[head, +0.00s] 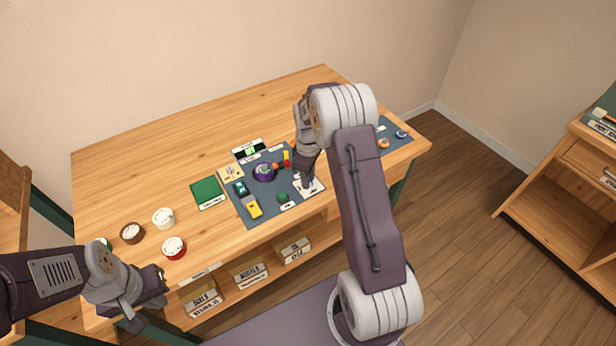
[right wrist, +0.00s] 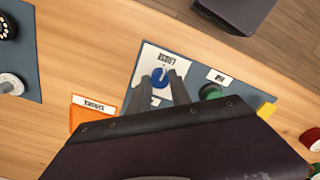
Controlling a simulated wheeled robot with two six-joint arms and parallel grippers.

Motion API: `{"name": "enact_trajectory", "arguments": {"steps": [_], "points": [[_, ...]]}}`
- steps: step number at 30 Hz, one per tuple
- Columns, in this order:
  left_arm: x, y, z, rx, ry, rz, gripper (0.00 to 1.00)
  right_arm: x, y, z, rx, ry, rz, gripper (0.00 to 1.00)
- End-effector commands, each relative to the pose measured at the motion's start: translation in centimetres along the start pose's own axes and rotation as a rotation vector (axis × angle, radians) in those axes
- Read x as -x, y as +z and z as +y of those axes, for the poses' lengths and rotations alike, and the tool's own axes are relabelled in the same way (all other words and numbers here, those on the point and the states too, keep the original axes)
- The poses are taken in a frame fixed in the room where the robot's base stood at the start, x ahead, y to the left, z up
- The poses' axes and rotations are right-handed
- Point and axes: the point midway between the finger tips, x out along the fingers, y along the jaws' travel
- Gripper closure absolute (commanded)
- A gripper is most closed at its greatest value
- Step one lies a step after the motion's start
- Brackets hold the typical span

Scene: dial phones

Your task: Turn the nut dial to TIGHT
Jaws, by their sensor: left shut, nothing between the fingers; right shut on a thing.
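The nut dial is a blue knob (right wrist: 160,77) with a pale pointer on a white plate (right wrist: 148,64) in the right wrist view. The plate bears a word that looks like LOOSE, upside down, beside the pointer end. A second label on the plate is partly hidden by a finger. My right gripper (right wrist: 164,82) is shut on the knob, one finger on each side. In the head view my right gripper (head: 307,182) comes down onto the white plate (head: 317,188) and hides the knob. My left gripper (head: 152,300) is shut and empty at the front left of the table.
The blue-grey mat (head: 245,212) also holds a purple dial (head: 263,172), a green knob (head: 282,197) and a yellow block (head: 255,209). A green mat (head: 207,193) and several round pots, one red (head: 174,247), lie to the left. The table's back is clear.

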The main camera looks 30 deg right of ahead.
Motion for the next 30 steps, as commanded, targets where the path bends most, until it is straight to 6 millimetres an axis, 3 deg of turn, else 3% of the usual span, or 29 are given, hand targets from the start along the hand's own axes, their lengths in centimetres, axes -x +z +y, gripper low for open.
{"name": "enact_trajectory", "arguments": {"steps": [30], "points": [[5.0, -0.5, 0.1, 0.0, 0.0, 0.0, 1.0, 0.2, 0.1, 0.1, -0.906, 0.0, -0.002, 1.0]]}}
